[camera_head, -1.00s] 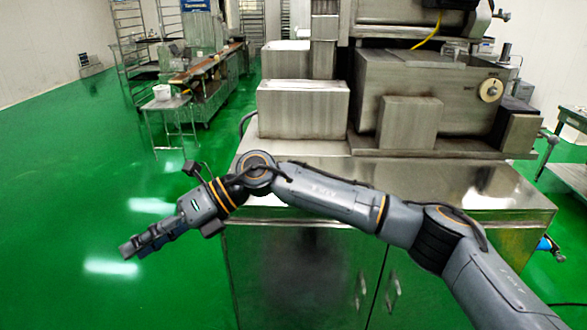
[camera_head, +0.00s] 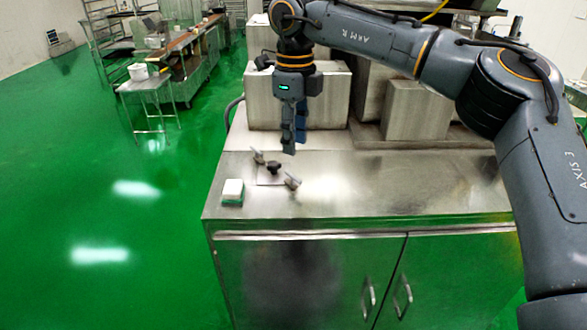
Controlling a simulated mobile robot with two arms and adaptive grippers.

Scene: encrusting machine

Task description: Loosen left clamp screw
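Two small metallic clamp screws with wing-like heads stand on the steel top. The left clamp screw (camera_head: 257,156) is farther back and the right clamp screw (camera_head: 291,181) is nearer the front. A black knob (camera_head: 273,167) sits between them on a small plate. My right gripper (camera_head: 289,150) points straight down, just above and to the right of the left clamp screw, seemingly apart from it. Its fingers are seen side-on and overlap, so the opening is hidden. Nothing is visibly held. My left gripper is out of view.
A white and green block (camera_head: 233,190) lies near the left front corner of the cabinet top (camera_head: 400,190). Steel machine housings (camera_head: 330,100) rise close behind my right gripper. The front and right of the top are clear.

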